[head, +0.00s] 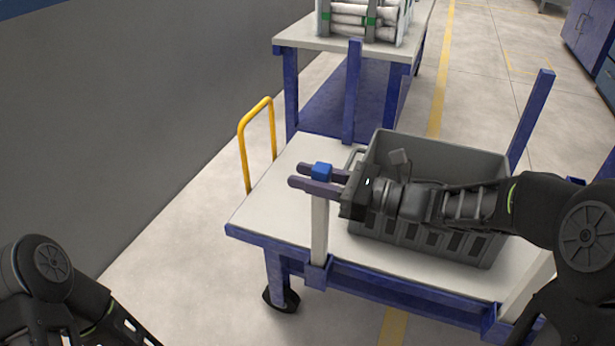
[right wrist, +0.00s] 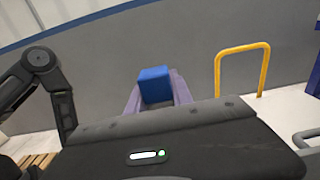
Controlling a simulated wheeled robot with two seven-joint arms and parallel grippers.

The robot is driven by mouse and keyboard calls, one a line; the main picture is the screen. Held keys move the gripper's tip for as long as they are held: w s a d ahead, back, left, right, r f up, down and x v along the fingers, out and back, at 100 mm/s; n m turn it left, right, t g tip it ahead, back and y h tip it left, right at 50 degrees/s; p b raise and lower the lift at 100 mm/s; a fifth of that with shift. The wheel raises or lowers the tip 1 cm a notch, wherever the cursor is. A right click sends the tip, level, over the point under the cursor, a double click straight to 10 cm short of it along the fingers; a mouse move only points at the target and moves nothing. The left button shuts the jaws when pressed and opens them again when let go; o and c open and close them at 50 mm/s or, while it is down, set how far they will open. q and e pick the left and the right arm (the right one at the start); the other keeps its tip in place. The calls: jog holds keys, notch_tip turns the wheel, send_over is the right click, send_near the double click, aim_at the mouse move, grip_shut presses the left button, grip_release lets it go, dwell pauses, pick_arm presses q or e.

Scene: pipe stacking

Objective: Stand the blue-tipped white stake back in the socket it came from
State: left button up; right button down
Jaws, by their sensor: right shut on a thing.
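The white stake (head: 319,225) stands upright at the front left of the cart, with its blue tip (head: 321,170) on top. My right gripper (head: 299,175) reaches in from the right and is shut on the stake just below the tip. The blue tip also shows between the fingers in the right wrist view (right wrist: 154,85). The stake's lower end meets the blue socket (head: 318,272) on the cart's front edge; how deep it sits cannot be told. My left arm shows at the lower left, but its gripper is out of view.
A grey crate (head: 385,148) stands on the cart top (head: 262,213) under my right forearm. Blue posts (head: 353,92) (head: 530,118) rise at the cart's far side. A yellow handle (head: 243,140) is at the left end. A table (head: 292,38) with white pipes (head: 350,20) is behind.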

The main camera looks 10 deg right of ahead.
aim_at(329, 182)
jog(key=c, duration=1)
grip_release()
jog(key=shift+c, duration=0.2)
jog(key=shift+d, duration=0.15)
jog(key=p+v, duration=0.1)
jog(key=v, duration=0.6)
jog(key=shift+s+d, duration=0.25)
